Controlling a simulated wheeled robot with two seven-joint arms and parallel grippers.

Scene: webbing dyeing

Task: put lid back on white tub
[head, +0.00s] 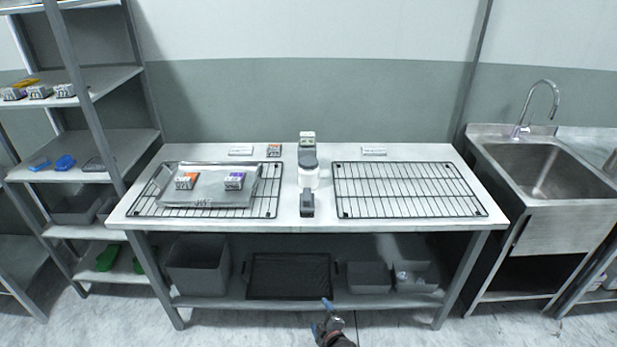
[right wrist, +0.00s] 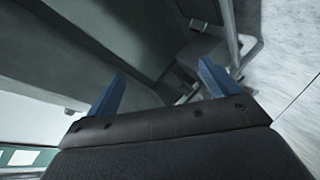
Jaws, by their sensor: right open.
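A small white tub (head: 308,179) stands upright between the two wire racks on the worktable. A dark grey round shape (head: 309,161) shows at its top; I cannot tell whether this is a lid or something behind the rim. A dark grey object (head: 307,203) lies just in front of the tub, near the table's front edge; its kind is unclear. My right gripper (head: 321,315) is low in front of the table, well below and apart from the tub. Its blue fingers are spread and empty in the right wrist view (right wrist: 162,72). My left gripper is out of view.
The left wire rack (head: 268,200) carries a metal tray (head: 213,202) with two small blocks; the right rack (head: 410,190) is empty. A pale-topped box (head: 307,139) stands behind the tub. Bins and a black tray (head: 288,276) fill the lower shelf. A sink (head: 560,172) is at right.

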